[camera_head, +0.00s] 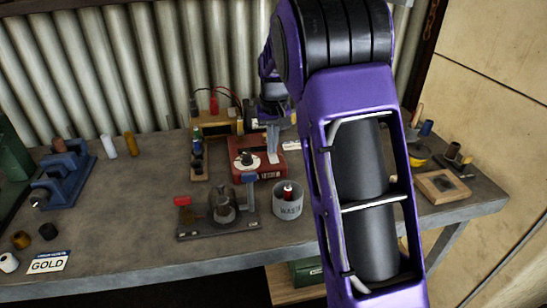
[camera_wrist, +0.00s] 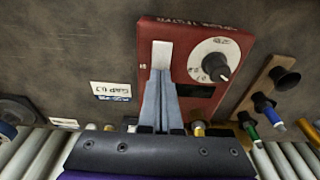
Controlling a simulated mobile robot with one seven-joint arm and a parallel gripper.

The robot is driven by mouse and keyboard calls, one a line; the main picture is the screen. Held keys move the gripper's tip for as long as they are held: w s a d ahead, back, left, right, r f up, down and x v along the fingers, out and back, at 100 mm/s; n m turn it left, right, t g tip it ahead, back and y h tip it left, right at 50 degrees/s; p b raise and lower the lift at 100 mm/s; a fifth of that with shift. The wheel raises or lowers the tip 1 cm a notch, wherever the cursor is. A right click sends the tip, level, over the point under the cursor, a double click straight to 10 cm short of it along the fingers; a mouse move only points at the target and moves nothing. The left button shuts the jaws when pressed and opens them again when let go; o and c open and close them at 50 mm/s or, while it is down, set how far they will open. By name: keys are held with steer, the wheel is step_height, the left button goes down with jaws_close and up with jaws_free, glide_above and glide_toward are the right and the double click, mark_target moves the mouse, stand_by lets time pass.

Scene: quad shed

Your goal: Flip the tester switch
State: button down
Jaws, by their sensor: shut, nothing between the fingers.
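The red box with a round dial, which looks like the tester (camera_head: 262,172), stands on the bench in the middle of the head view. It also shows in the wrist view (camera_wrist: 190,96). Its white dial (camera_wrist: 214,66) has a black knob. Beside the dial is a pale upright strip or plate (camera_wrist: 162,50), which may be the switch. My gripper (camera_wrist: 161,74) is shut and empty, its grey fingers over the box. The fingertips overlap the lower end of the pale strip; I cannot tell whether they touch. The fingers hide part of the box face.
A yellowish box (camera_head: 217,125) with red and black wires stands behind. A grey waste cup (camera_head: 289,205) and a dark fixture (camera_head: 224,212) stand in front. A wooden holder (camera_wrist: 262,85) is beside the red box. A blue stand (camera_head: 64,178) is at left.

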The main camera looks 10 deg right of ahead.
steer(key=shift+f, duration=0.35)
steer(key=shift+r+p, duration=2.75)
steer(key=shift+r, duration=0.85)
